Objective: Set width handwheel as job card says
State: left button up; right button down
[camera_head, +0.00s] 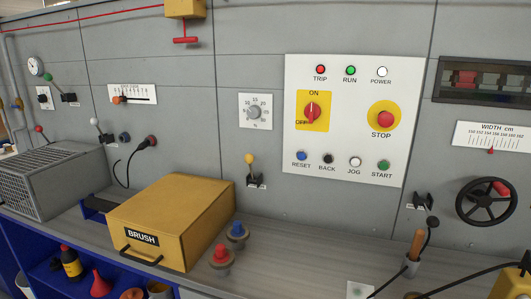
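The width handwheel (486,203) is a black spoked wheel on the grey machine wall at the right, with a red part (501,188) at its upper right. Above it is the white WIDTH cm scale (492,133), with a red pointer (490,151) near the middle; its numbers are too small to read surely. A small pale card or sheet (357,290) lies at the bottom edge, partly cut off, and I cannot tell whether it is the job card. Neither of my grippers is in view.
A white control panel (355,165) with a red STOP button (385,118) is left of the wheel. A yellow BRUSH box (180,205) and red and blue knobbed pieces stand on the bench. A wooden-handled tool (417,243) stands in a cup below the wheel, near a black cable.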

aim_at(503, 188)
jog(key=z, duration=1.35)
